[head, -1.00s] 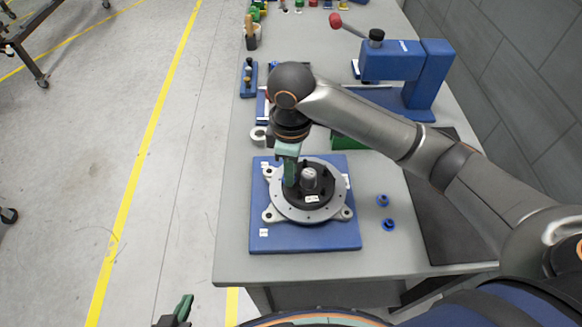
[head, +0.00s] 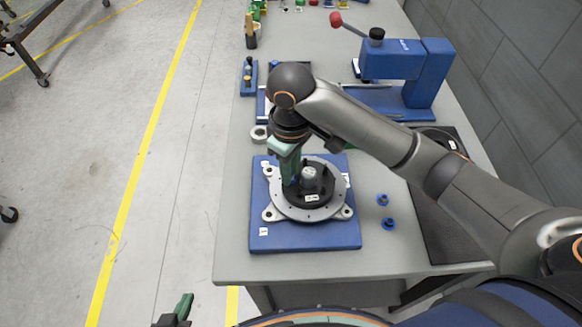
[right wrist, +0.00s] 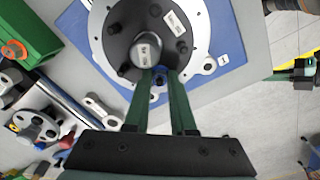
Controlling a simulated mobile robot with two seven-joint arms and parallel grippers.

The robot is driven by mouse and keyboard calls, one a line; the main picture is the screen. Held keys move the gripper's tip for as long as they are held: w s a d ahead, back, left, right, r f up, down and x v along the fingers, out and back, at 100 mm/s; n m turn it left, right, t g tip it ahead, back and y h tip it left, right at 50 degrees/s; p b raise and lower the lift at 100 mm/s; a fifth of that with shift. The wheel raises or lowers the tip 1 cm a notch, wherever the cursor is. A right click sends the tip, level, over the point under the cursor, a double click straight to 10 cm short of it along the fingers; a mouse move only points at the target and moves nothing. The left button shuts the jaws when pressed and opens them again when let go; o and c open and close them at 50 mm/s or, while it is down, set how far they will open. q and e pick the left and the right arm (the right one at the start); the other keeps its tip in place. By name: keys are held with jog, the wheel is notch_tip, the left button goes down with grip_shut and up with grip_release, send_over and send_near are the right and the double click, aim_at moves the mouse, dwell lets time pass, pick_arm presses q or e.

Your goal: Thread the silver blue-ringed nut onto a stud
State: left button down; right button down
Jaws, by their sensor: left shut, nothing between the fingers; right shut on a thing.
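My right gripper (head: 289,181) points down at the left side of the black hub (head: 308,198). In the right wrist view its green fingers (right wrist: 160,78) are closed on a small blue-ringed nut (right wrist: 159,86) by the hub's edge, beside the silver centre post (right wrist: 145,52). The fingers hide most of the nut, and I cannot tell whether it touches a stud. Several dark studs, one of them (right wrist: 182,47) clear to see, stand around the post. My left gripper (head: 180,312) is shut and empty at the bottom left, off the table.
The hub sits on a silver flanged ring (head: 272,214) on a blue plate (head: 300,238). Two blue-ringed pieces (head: 382,199) (head: 388,224) lie right of the plate. A blue press (head: 400,65) stands at the back right. A pale ring part (head: 259,134) lies behind the plate.

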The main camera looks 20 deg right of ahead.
jog(key=c, duration=0.7)
grip_release()
jog(key=shift+s+a+f, duration=0.2)
jog(key=shift+s+f, duration=0.1)
jog(key=shift+s, duration=0.15)
jog(key=shift+d, duration=0.1)
jog(key=shift+d, duration=0.1)
jog(key=shift+w+d+r, duration=0.1)
jog(key=shift+w+r, duration=0.1)
jog(key=shift+r, duration=0.25)
notch_tip(320, 180, up, 8)
jog(key=shift+f, duration=0.25)
